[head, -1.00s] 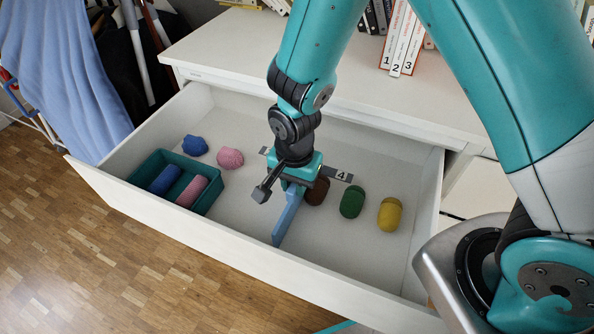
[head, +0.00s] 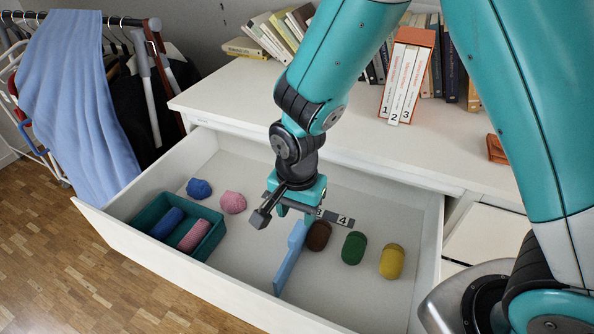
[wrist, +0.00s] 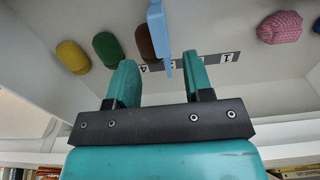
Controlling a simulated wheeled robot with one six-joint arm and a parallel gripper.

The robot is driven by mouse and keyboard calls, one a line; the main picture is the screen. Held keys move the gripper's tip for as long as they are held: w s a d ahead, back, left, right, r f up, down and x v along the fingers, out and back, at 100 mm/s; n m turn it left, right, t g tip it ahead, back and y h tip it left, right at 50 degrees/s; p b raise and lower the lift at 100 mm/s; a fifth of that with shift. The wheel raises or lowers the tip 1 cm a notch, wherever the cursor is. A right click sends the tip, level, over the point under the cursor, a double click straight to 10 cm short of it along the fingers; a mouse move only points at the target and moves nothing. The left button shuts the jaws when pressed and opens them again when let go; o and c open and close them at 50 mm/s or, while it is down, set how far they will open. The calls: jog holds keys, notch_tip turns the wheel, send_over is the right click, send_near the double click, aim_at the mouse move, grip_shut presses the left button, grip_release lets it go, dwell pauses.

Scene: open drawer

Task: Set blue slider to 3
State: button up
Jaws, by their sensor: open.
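The blue slider (head: 291,258) is a light blue upright plate standing in the open drawer. It also shows in the wrist view (wrist: 157,25). A dark strip with white number labels (head: 343,221) lies behind it; 3 and 4 show in the head view, 1 and 4 in the wrist view. The exact number at the slider is partly hidden. My gripper (head: 296,210) is open, over the slider's rear end. In the wrist view the slider's end appears between the two teal fingers of my gripper (wrist: 160,68); contact cannot be told.
Brown (head: 318,236), green (head: 353,248) and yellow (head: 391,261) rounded objects lie right of the slider. A blue ball (head: 199,188) and a pink one (head: 232,203) lie left, near a teal tray (head: 151,213). The drawer walls (head: 180,265) surround them.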

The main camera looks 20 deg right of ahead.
notch_tip(320, 180, up, 11)
jog(key=p, duration=0.1)
jog(key=shift+p, duration=0.35)
jog(key=s+d+r+n+y, duration=0.2)
jog(key=s+r+n+y, duration=0.2)
jog(key=s+r+n, duration=0.95)
notch_tip(320, 180, up, 13)
jog(key=s+n+p, duration=0.1)
jog(key=n+p, duration=0.1)
jog(key=p, duration=1.2)
jog(key=shift+f, duration=0.15)
jog(key=shift+s, duration=0.1)
